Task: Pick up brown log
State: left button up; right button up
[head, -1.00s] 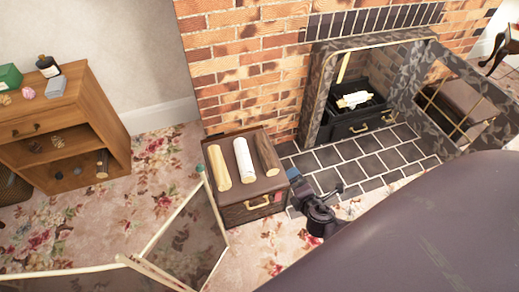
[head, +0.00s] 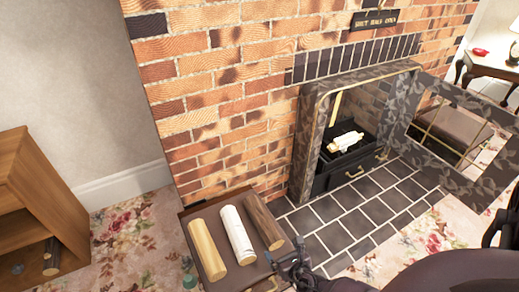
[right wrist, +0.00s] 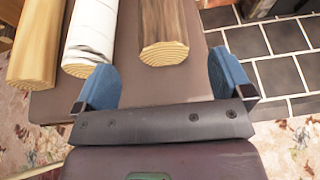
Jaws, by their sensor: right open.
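The brown log (head: 263,222) with dark bark lies on top of a brown box, rightmost of three logs. A white birch log (head: 235,235) and a pale tan log (head: 207,249) lie to its left. My right gripper (head: 284,254) is open and empty at the near end of the brown log. In the right wrist view the brown log (right wrist: 165,25) points its cut end toward the gap between the blue fingers (right wrist: 165,78). The fingers stand to either side of that end, apart from it. My left gripper is not in view.
The brown box (head: 188,213) stands against the brick wall. A fireplace (head: 310,130) with a grate and a dark tiled hearth (head: 345,212) is to the right. A wooden shelf (head: 40,200) stands at left.

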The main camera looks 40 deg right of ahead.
aim_at(273, 238)
jog(key=shift+b+x, duration=0.35)
jog(key=shift+x, duration=1)
jog(key=x, duration=0.2)
jog(key=b+x, duration=0.1)
jog(key=shift+w+d+f+b, duration=0.2)
jog(key=shift+f+b, duration=0.1)
jog(key=shift+f, duration=0.15)
jog(key=shift+w+d, duration=0.15)
jog(key=shift+w, duration=0.5)
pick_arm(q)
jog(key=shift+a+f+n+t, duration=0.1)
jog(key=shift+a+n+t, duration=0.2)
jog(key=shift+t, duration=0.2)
pick_arm(e)
jog(key=c, duration=1.3)
jog(key=shift+o, duration=0.2)
jog(key=shift+r, duration=0.1)
